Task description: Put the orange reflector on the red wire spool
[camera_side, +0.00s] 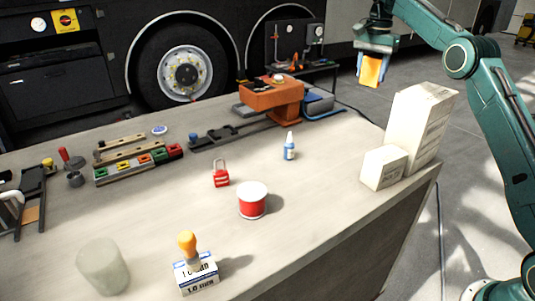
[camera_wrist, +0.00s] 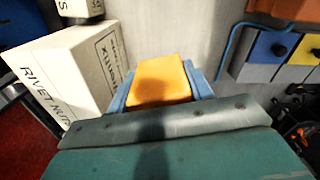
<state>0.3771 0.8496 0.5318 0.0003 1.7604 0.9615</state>
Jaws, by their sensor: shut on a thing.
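My gripper (camera_side: 375,60) is at the upper right in the side view, raised beyond the far right edge of the bench. It is shut on the orange reflector (camera_side: 371,71), a flat yellow-orange piece. In the wrist view the reflector (camera_wrist: 161,80) sits between the two blue fingers of my gripper (camera_wrist: 163,88). The red wire spool (camera_side: 252,203) stands upright near the middle of the bench in the side view, with a pale top. My gripper is well above it and far to its upper right. The spool is not seen in the wrist view.
White cartons (camera_side: 421,122) stand at the bench's right edge, also beside my gripper in the wrist view (camera_wrist: 75,72). A blue bottle (camera_side: 289,147), a red padlock (camera_side: 220,174) and an orange vise (camera_side: 271,96) stand on the bench. Bare bench surrounds the spool.

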